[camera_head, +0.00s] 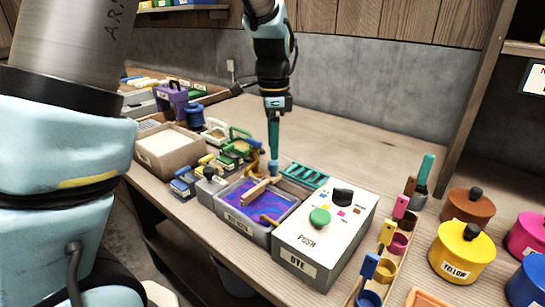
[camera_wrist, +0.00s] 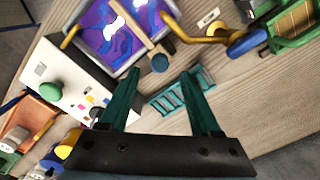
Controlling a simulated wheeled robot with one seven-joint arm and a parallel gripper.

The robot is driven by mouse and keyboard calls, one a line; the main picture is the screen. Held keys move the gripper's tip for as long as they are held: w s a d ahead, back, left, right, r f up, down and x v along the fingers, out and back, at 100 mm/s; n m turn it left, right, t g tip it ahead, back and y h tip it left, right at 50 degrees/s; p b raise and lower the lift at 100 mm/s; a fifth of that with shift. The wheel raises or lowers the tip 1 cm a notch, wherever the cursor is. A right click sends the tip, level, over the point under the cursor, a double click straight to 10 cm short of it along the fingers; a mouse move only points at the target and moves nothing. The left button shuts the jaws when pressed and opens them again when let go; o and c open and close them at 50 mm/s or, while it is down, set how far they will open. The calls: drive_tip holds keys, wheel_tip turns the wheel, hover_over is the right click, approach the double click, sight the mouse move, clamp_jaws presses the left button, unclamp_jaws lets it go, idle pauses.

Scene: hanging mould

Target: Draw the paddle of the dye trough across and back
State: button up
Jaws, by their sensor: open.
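The dye trough (camera_head: 238,226) is a grey tray of swirled purple and blue liquid on the bench. Its wooden paddle (camera_head: 258,188) lies across the liquid; in the wrist view the paddle (camera_wrist: 151,40) ends in a round dark blue knob (camera_wrist: 159,63). My gripper (camera_wrist: 160,72) is open, pointing down over the trough's back edge, with the knob seen between its two teal fingertips. In the head view my gripper (camera_head: 273,158) is at the paddle's far end. I cannot tell whether the fingers touch the knob.
A white dye box (camera_head: 312,245) with a green push button stands right of the trough. A teal rack (camera_head: 304,176) lies just behind. Small clamps and tools crowd the left side. Coloured pots, including a yellow one (camera_head: 462,252), stand at right. The bench behind is clear.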

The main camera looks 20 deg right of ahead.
sight(273, 162)
wheel_tip(273, 162, down, 5)
drive_tip(key=shift+r, duration=0.1)
idle(0.3)
clamp_jaws()
idle(0.4)
idle(0.9)
